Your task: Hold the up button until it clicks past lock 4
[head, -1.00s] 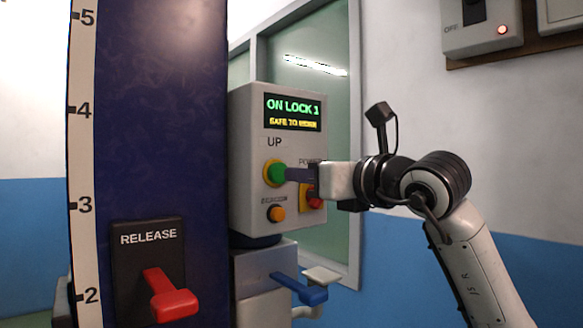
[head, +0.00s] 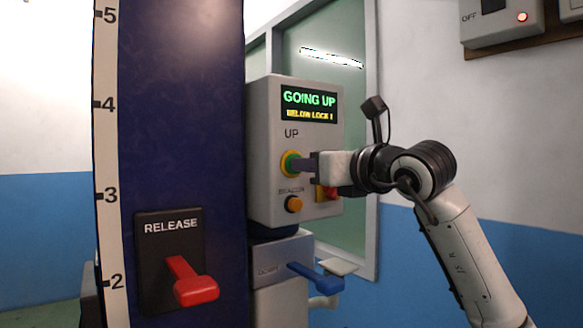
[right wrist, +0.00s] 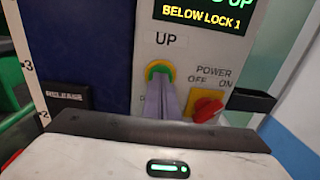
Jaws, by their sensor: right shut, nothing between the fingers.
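The grey control box (head: 262,150) is fixed beside the blue column. Its display (head: 308,104) reads "GOING UP" and "BELOW LOCK 1". The green up button (head: 289,163) with its yellow ring sits under the word UP. My right gripper (head: 300,165) is shut and empty, its fingertips at the button and seemingly touching it. In the right wrist view the shut fingers (right wrist: 163,92) cover most of the button, and the yellow-green ring (right wrist: 160,70) shows above them. My left gripper is out of view.
The blue column (head: 185,110) carries a scale (head: 106,150) marked 2 to 5 and a red release lever (head: 192,283). An orange beacon button (head: 293,204) and a red power switch (right wrist: 207,105) are close to my right gripper. A blue lever (head: 318,277) juts out below.

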